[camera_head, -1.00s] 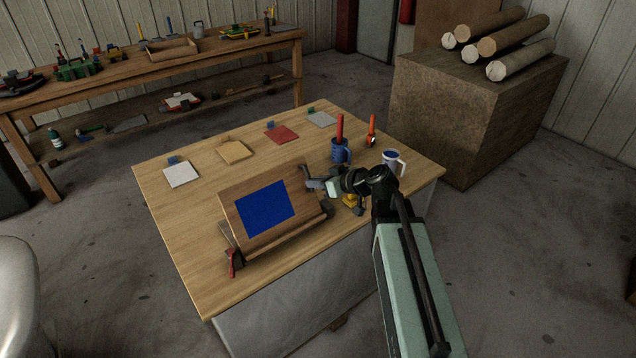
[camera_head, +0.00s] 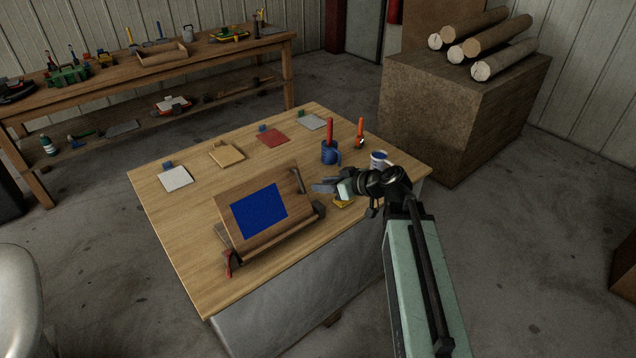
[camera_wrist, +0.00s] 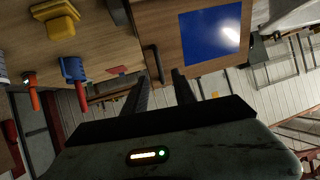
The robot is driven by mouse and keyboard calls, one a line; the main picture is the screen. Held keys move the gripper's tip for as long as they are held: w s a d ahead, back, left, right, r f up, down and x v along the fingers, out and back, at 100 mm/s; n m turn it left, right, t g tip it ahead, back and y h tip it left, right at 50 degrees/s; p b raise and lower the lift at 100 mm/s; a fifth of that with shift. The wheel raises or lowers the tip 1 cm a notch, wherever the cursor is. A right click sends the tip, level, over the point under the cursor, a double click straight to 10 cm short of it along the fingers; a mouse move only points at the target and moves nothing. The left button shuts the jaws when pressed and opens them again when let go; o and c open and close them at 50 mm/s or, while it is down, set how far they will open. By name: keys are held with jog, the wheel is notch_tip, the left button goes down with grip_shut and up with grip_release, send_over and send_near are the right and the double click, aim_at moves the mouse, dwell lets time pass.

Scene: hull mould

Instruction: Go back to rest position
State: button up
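My gripper (camera_head: 324,187) hangs in the air near the right end of the wooden easel (camera_head: 295,224). In the wrist view its two dark fingers (camera_wrist: 159,88) stand apart with nothing between them. The tilted easel stands on the work table and carries a blue sheet (camera_head: 259,211), which also shows in the wrist view (camera_wrist: 209,35). A dark bar-like handle (camera_wrist: 154,64) lies along the easel's edge. A yellow object (camera_head: 343,204) lies on the table below my gripper, partly hidden by it; the wrist view shows it more fully (camera_wrist: 58,19).
A blue mug (camera_head: 329,155) with a red-handled tool, an orange-handled tool (camera_head: 360,131) and a white mug (camera_head: 379,158) stand near the table's right side. White, tan, red and grey squares line the back. Logs (camera_head: 490,44) lie on a big block.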

jog(key=shift+w+f, duration=0.1)
jog(key=s+a+f+g+h+p, duration=0.1)
jog(key=s+f+g+h+p, duration=0.25)
jog(key=s, duration=0.25)
jog(key=s+d+f+m+g+h, duration=0.4)
jog(key=s+d+m, duration=0.3)
jog(key=s+d, duration=0.2)
jog(key=shift+s+d+f+m+g+h, duration=0.35)
jog(key=shift+d+f+h, duration=0.2)
jog(key=shift+d+h, duration=0.25)
jog(key=shift+o, duration=0.4)
jog(key=shift+s+m, duration=0.15)
jog(key=shift+m, duration=0.2)
